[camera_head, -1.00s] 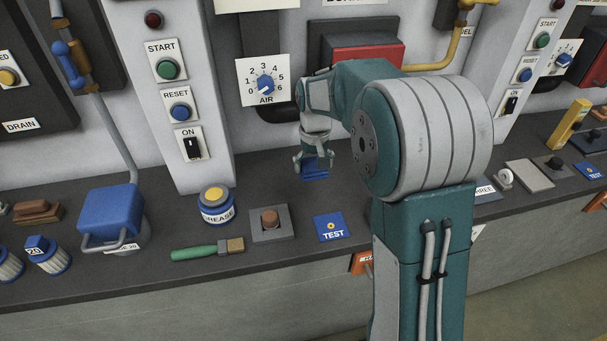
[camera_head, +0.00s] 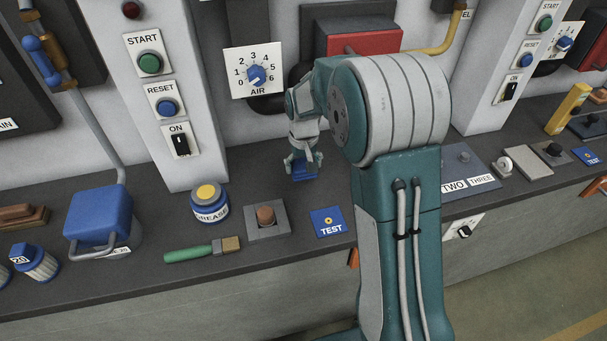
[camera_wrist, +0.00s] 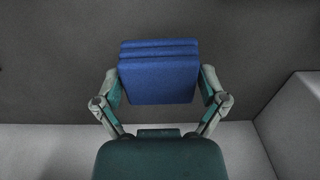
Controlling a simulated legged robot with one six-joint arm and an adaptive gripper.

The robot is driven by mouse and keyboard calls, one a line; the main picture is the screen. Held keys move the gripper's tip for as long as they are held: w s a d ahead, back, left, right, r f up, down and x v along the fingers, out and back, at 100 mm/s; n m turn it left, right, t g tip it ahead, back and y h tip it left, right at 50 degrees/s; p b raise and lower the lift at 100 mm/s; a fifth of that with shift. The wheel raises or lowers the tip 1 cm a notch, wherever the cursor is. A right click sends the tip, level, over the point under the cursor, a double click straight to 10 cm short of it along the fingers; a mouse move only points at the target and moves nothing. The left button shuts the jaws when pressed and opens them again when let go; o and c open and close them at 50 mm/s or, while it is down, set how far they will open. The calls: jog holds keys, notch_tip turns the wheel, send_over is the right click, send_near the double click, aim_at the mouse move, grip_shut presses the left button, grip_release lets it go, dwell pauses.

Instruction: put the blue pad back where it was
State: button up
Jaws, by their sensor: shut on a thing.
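My gripper (camera_head: 302,163) is shut on the blue pad (camera_head: 304,174), above the dark bench top behind the blue TEST plate (camera_head: 328,222). In the wrist view the blue pad (camera_wrist: 158,78) sits between the two fingers (camera_wrist: 160,97), with a ridged far edge. I cannot tell from the head view whether the pad touches the bench.
A raised block with a brown button (camera_head: 266,216), a grease tin (camera_head: 209,203) and a green-handled brush (camera_head: 202,250) lie left of the TEST plate. A grey pillar with switches (camera_head: 178,140) stands at the left. Bench around the gripper is clear.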

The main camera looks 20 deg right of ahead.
jog(key=shift+a+f, duration=0.1)
jog(key=shift+f, duration=1.6)
jog(key=o, duration=0.7)
jog(key=shift+o, duration=0.2)
notch_tip(320, 180, up, 12)
jog(key=shift+r, duration=0.1)
notch_tip(320, 180, up, 5)
jog(key=t, duration=0.1)
send_over(303, 175)
jog(key=s, duration=0.2)
jog(key=s+r+t, duration=0.2)
jog(key=s, duration=0.9)
jog(key=s+r+t, duration=0.2)
jog(key=s, duration=0.9)
jog(key=shift+s+d+r+t, duration=0.2)
jog(key=shift+s+d+t, duration=0.1)
jog(key=shift+s+d, duration=0.1)
